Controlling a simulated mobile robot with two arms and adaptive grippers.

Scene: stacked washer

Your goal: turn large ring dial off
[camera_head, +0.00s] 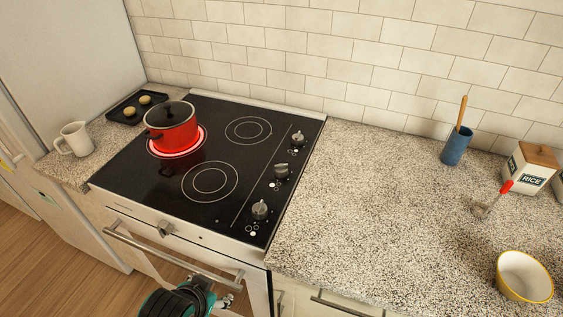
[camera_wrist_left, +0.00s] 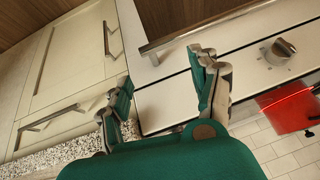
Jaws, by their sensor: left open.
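Three grey dials stand in a column at the right of the black cooktop (camera_head: 165,185): a far dial (camera_head: 298,138), a middle dial (camera_head: 281,170) and a near dial (camera_head: 260,208). Their ring icons are too small to tell which is the large ring dial. My left gripper (camera_head: 226,303) is low in front of the oven, apart from the dials. In the left wrist view it is open and empty (camera_wrist_left: 160,72). My right gripper is not in view.
The oven front has a knob (camera_head: 164,229) and a bar handle (camera_head: 165,254) near my left arm. A mug (camera_head: 75,139) and a dark tray (camera_head: 123,111) stand left. The speckled counter (camera_head: 365,190) is mostly clear; a blue cup (camera_head: 456,148) and yellow-rimmed bowl (camera_head: 524,278) stand right.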

